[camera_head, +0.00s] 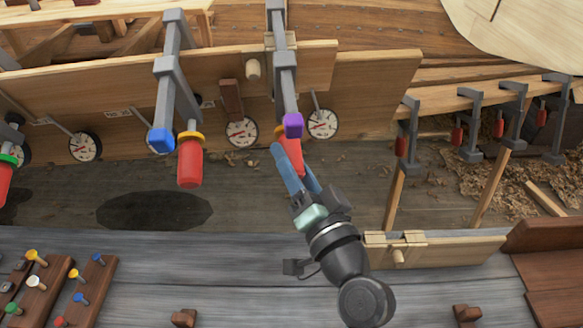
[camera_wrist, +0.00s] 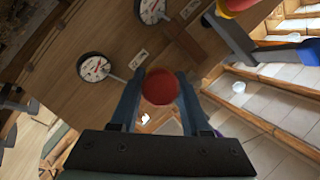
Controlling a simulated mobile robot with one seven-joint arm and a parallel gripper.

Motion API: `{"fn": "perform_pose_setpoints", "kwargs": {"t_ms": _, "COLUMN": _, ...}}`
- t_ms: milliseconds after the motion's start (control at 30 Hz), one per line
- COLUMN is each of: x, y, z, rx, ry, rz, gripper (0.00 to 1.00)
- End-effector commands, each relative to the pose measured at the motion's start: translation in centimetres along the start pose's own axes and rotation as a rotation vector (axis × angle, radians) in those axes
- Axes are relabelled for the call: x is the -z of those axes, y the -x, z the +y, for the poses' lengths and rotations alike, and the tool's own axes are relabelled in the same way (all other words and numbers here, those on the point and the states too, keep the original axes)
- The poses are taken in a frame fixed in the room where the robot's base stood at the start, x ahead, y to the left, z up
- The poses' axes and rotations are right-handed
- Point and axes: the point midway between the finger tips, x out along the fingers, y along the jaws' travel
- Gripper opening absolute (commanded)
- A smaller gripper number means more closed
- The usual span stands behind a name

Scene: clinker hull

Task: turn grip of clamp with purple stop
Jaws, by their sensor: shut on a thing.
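The clamp with the purple stop (camera_head: 293,125) hangs in the middle of the head view, its grey bar (camera_head: 285,75) running up over the plank. Its red grip (camera_head: 295,155) sits just below the purple stop. My gripper (camera_head: 297,172) reaches up from below, its blue fingers at the red grip, and is shut on it. In the wrist view the round red end of the grip (camera_wrist: 160,87) shows between the two fingers (camera_wrist: 158,105). The fingers hide part of the grip in the head view.
A clamp with a blue stop (camera_head: 160,140) and red grip (camera_head: 190,163) hangs to the left. Dial gauges (camera_head: 322,124) (camera_head: 241,132) flank my clamp closely. Several smaller clamps (camera_head: 470,125) stand at the right. A peg rack (camera_head: 55,290) lies lower left.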

Motion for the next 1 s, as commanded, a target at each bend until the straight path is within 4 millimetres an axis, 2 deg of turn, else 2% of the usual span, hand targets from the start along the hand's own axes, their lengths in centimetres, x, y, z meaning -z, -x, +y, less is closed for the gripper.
{"fn": "perform_pose_setpoints", "kwargs": {"t_ms": 233, "x": -0.02, "y": 0.03, "z": 0.11, "rx": 0.020, "ry": -0.059, "rz": 0.000, "gripper": 0.00}}
{"fn": "perform_pose_setpoints", "kwargs": {"t_ms": 667, "x": 0.02, "y": 0.02, "z": 0.06, "rx": 0.023, "ry": -0.068, "rz": 0.000, "gripper": 0.00}}
{"fn": "perform_pose_setpoints", "kwargs": {"t_ms": 700, "x": 0.02, "y": 0.02, "z": 0.06, "rx": 0.023, "ry": -0.068, "rz": 0.000, "gripper": 0.50}}
{"fn": "perform_pose_setpoints", "kwargs": {"t_ms": 833, "x": 0.01, "y": 0.01, "z": 0.05, "rx": 0.023, "ry": -0.067, "rz": 0.000, "gripper": 0.73}}
{"fn": "perform_pose_setpoints", "kwargs": {"t_ms": 867, "x": 0.01, "y": 0.01, "z": 0.05, "rx": 0.023, "ry": -0.067, "rz": 0.000, "gripper": 0.77}}
{"fn": "perform_pose_setpoints", "kwargs": {"t_ms": 1000, "x": 0.01, "y": 0.01, "z": 0.04, "rx": 0.023, "ry": -0.067, "rz": 0.000, "gripper": 0.77}}
